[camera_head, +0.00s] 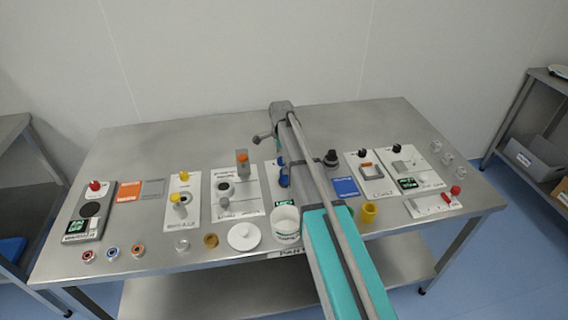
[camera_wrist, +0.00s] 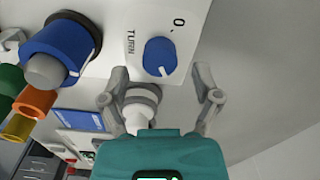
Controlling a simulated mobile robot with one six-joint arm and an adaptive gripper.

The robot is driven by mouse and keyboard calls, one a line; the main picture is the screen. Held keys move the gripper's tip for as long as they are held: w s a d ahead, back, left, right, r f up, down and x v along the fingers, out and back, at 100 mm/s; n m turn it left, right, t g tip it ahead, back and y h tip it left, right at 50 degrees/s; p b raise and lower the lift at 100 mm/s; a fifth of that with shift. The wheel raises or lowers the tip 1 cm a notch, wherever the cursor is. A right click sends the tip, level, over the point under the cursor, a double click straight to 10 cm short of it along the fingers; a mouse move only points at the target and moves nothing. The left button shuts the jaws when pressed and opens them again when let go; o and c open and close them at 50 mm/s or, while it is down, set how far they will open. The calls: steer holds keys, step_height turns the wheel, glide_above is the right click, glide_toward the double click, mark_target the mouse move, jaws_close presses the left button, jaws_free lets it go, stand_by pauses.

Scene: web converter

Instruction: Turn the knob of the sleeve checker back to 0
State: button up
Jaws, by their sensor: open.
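The blue knob (camera_wrist: 160,56) sits on a white panel (camera_wrist: 200,12) marked "0" and "TURN" in the wrist view. Its white pointer mark is at the knob's lower edge, away from the "0" at upper right. My gripper (camera_wrist: 162,80) is open and empty, its fingers spread to either side of the knob's line, apart from it. A larger blue cylinder with a grey end (camera_wrist: 62,52) stands left of the knob. In the head view, blue parts (camera_head: 283,176) show beside my arm, which hides much of that panel.
A white tub (camera_head: 286,224), a white disc (camera_head: 244,236) and a yellow cup (camera_head: 369,212) stand near the table's front. Other panels with knobs stand on both sides, including one with a red knob (camera_head: 95,186). Bare steel lies along the table's back left.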

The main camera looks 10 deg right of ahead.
steer(key=shift+f+b, duration=0.75)
steer(key=shift+f, duration=0.25)
steer(key=c, duration=1)
steer(key=shift+d, duration=0.5)
jaws_close()
steer(key=shift+a, duration=0.45)
